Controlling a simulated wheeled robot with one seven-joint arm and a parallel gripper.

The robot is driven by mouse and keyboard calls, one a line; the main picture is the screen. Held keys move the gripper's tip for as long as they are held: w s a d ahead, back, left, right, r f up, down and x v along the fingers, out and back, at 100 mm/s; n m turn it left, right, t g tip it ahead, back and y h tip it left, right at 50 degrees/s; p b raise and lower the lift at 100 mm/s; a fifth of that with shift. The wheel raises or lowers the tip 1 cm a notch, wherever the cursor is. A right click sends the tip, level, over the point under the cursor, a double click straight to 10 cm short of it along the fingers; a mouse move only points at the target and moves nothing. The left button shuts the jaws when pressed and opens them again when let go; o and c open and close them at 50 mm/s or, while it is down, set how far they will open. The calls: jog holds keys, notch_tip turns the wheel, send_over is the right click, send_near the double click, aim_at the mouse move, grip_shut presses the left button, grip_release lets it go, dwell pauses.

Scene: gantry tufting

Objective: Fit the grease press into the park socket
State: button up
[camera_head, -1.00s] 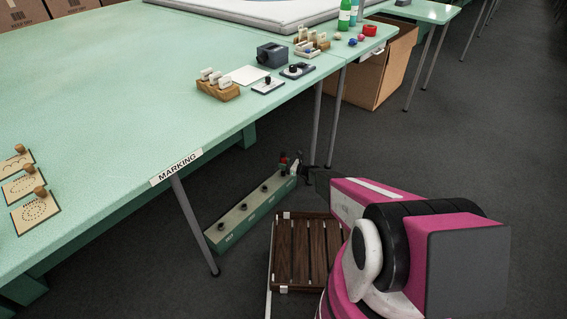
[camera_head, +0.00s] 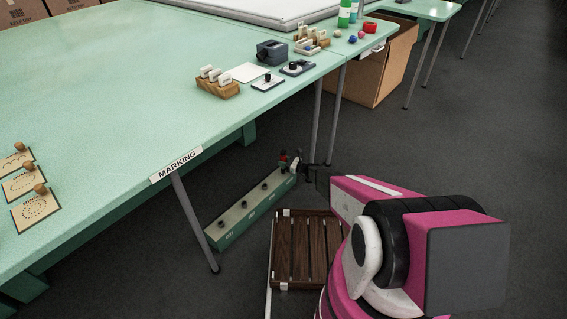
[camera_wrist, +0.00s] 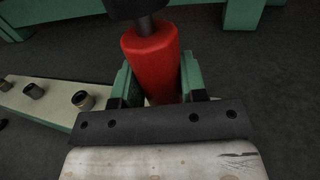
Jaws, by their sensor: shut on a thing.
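The grease press, a red cylinder (camera_wrist: 150,58) with a dark stem and black top, stands between the green fingers of my gripper (camera_wrist: 157,80) in the wrist view. My gripper is shut on it. In the head view the small red press (camera_head: 284,160) shows at the far end of a long, low green rail with a cream top (camera_head: 238,218). This rail holds several dark-rimmed sockets, two of them clear in the wrist view (camera_wrist: 82,100). The press's lower end is hidden, so I cannot tell whether it sits in a socket. I cannot tell which socket is the park socket.
A brown slatted crate (camera_head: 306,250) stands on the floor right of the rail. The green table (camera_head: 110,120) with a MARKING label overhangs to the left, its grey leg (camera_head: 193,222) close to the rail. Open dark floor (camera_head: 460,140) lies to the right.

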jog(key=shift+f, duration=1.35)
dwell(0.6)
jog(key=o, duration=1.1)
jog(key=shift+d, duration=0.1)
jog(key=v, duration=0.7)
jog(key=shift+s+d, duration=0.1)
jog(key=shift+d, duration=0.05)
